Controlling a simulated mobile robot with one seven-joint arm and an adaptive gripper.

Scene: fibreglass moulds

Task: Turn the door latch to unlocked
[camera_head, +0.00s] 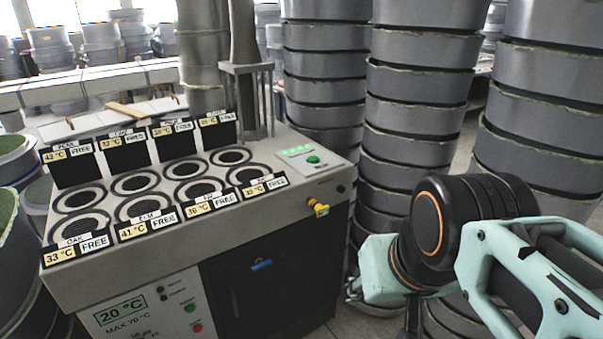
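A grey machine (230,222) with a dark door (280,290) in its front stands left of centre. A small blue piece (261,265), which looks like the door latch, lies nearly level, slightly tilted, near the top of the door. It is too small to read any lock marking. A yellow knob (318,207) sticks out of the machine's front edge, above and right of the door. My arm reaches in from the right, with clear space between it and the door.
The machine's top holds round wells with temperature and FREE labels, and a small panel (308,156) with a green button. A lower front panel (150,305) reads 20 °C and has green and red buttons. Tall stacks of grey moulds (415,85) stand behind and right, close to my arm.

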